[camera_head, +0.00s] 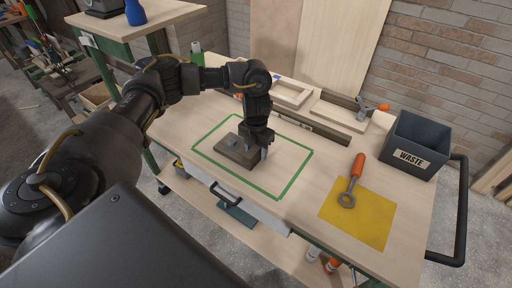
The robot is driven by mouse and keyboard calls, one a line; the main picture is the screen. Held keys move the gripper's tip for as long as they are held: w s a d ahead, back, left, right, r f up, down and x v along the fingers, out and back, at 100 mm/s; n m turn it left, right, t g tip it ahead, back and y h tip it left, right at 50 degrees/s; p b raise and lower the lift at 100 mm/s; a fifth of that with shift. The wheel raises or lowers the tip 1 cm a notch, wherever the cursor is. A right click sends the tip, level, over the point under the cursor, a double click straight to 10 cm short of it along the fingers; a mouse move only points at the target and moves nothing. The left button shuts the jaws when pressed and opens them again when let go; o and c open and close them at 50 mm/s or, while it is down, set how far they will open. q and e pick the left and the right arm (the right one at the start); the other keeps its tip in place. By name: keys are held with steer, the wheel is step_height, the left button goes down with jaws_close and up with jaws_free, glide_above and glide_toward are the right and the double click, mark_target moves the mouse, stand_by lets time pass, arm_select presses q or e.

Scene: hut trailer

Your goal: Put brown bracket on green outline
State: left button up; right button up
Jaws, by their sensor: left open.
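The brown bracket (236,151) is a dark brown block with a grey metal piece on top. It lies on the workbench inside the green outline (209,158), a green rectangle marked on the wood. My left gripper (261,148) points down at the bracket's right end, with its fingers at or just over it. Its jaws are open, and part of the bracket's right end is hidden behind them. I cannot tell whether the fingers touch the bracket. My right gripper is not in view.
A yellow mat (370,222) with an orange-handled tool (354,176) lies to the right. A dark waste bin (413,146) stands at the back right. Wooden frames (291,93) and a long brown bar (318,130) lie along the back. Bare bench top separates the outline from the mat.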

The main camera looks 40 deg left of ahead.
arm_select(q)
step_height(320, 180, up, 12)
steer(key=shift+r+p, duration=0.15)
steer(key=shift+p, duration=0.25)
stand_by(0.5)
